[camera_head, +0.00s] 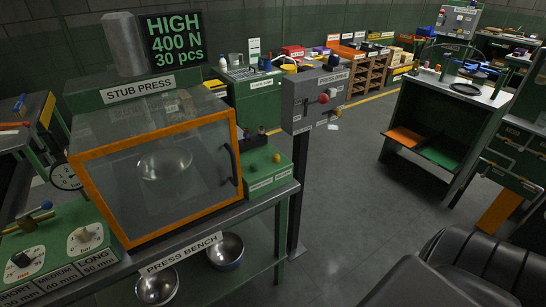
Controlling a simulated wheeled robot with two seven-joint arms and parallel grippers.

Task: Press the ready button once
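I cannot read any label that says ready, so I cannot tell which button it is. A small green box (268,178) stands on the bench right of the stub press. It carries a green button (277,158), a brass-coloured knob (253,169) and small labels too small to read. A grey press drive box (300,106) on a post has a red knob (323,98) and other controls on its front. The stub press (135,105) has an orange-framed clear door (110,215), which looks shut, with a metal bowl (165,165) behind it. Neither gripper is in view.
The press bench (190,254) has metal bowls (225,251) on its lower shelf. A green control box (60,245) with dials sits at the left. The grey floor (345,190) in the middle is clear. Other workbenches stand behind.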

